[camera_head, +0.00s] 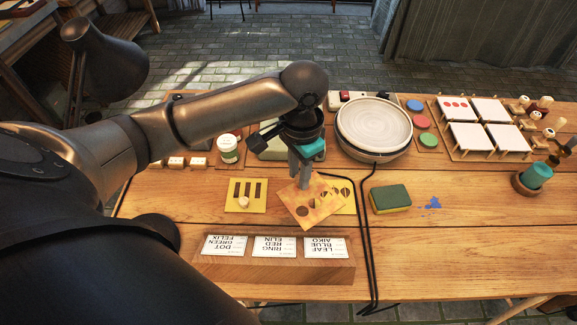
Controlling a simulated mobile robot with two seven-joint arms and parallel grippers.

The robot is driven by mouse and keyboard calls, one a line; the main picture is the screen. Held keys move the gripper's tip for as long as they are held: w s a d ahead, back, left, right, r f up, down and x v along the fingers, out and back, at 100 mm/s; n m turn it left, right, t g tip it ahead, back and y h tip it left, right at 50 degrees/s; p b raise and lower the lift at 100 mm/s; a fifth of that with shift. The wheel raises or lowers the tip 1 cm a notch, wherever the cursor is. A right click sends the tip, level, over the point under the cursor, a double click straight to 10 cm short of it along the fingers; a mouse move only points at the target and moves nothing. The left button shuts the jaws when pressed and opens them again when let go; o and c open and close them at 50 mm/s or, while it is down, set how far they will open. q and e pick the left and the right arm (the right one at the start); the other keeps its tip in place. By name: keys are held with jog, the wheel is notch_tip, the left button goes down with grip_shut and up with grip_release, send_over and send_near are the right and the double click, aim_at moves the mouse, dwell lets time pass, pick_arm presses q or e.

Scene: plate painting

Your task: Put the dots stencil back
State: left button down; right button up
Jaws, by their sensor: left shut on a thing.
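My left gripper (306,172) points down over the middle of the table and is shut on the dots stencil (322,208), an orange-yellow square sheet with a dark round hole showing. The stencil is turned at an angle and overlaps in view a yellow leaf stencil (345,193); I cannot tell whether they touch. The gripper hides part of the held stencil. A yellow stencil with dark bars (233,206) and a pale knob lies to its left. My right gripper is not in view.
A wooden card rack (275,274) stands in front, with a black bent rod (367,235) beside it. A green-yellow sponge (390,199) lies right of the stencils. A round turntable (374,128) and a rack of white tiles (475,137) stand behind. The right front table is clear.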

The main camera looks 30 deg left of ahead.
pick_arm(q)
jog(key=w+a+r+m, duration=0.6)
jog(key=w+r+m, duration=0.1)
notch_tip(320, 180, down, 15)
jog(key=b, duration=0.3)
jog(key=shift+a+f, duration=0.15)
jog(key=shift+f, duration=0.05)
notch_tip(320, 180, down, 4)
jog(key=shift+f+b, duration=0.15)
jog(key=shift+b, duration=0.5)
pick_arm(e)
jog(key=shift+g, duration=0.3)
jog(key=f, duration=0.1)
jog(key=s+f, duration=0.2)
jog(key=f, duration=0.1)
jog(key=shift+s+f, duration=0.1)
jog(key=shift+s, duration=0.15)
pick_arm(q)
jog(key=c, duration=0.6)
grip_release()
jog(key=shift+c, duration=0.2)
